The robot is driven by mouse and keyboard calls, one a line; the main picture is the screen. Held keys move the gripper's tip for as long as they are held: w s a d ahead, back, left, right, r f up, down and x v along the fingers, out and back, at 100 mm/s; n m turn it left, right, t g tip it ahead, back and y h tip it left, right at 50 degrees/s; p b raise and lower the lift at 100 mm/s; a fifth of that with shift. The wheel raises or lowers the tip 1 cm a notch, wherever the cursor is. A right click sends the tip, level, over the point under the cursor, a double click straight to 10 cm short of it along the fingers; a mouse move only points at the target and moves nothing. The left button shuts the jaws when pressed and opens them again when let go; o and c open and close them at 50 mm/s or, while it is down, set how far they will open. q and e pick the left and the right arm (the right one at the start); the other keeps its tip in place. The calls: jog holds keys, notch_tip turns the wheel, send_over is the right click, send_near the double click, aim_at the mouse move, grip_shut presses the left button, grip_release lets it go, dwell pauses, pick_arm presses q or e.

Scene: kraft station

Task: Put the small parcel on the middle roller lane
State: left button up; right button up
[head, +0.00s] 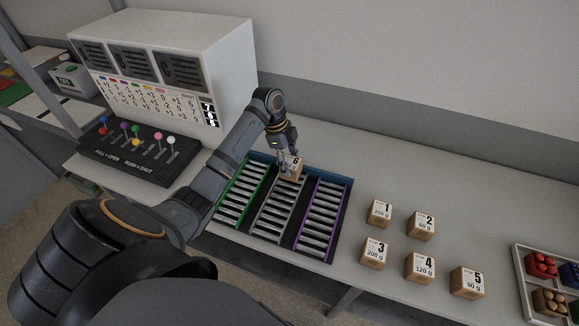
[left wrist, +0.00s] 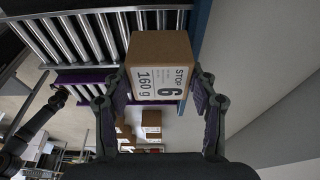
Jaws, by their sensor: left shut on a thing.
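The small parcel (head: 291,169) is a brown box with a white label marked 6. It is at the far end of the middle roller lane (head: 272,208), which has grey rails. My left gripper (head: 289,158) is shut on it from above. In the left wrist view the parcel (left wrist: 160,66) sits between both fingers, its label reading STOP 6, 160 g. I cannot tell whether the parcel touches the rollers. The green-edged lane (head: 243,192) lies to the left and the purple-edged lane (head: 321,216) to the right. My right gripper is not in view.
Several numbered parcels, such as parcel 1 (head: 379,213) and parcel 5 (head: 467,282), stand right of the lanes. A white machine (head: 215,65) and a black lever panel (head: 135,150) are at left. A divided tray (head: 522,270) is at far right.

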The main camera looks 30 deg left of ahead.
aim_at(290, 168)
pick_arm(q)
notch_tip(290, 168, down, 2)
jog(key=shift+f+p, duration=0.2)
jog(key=shift+p, duration=0.3)
jog(key=shift+f, duration=0.2)
jog(key=shift+f, duration=0.1)
jog(key=o, duration=1.4)
jog(key=shift+c, duration=0.2)
jog(key=b+v, duration=0.1)
jog(key=v, duration=1.1)
jog(key=shift+d, duration=0.1)
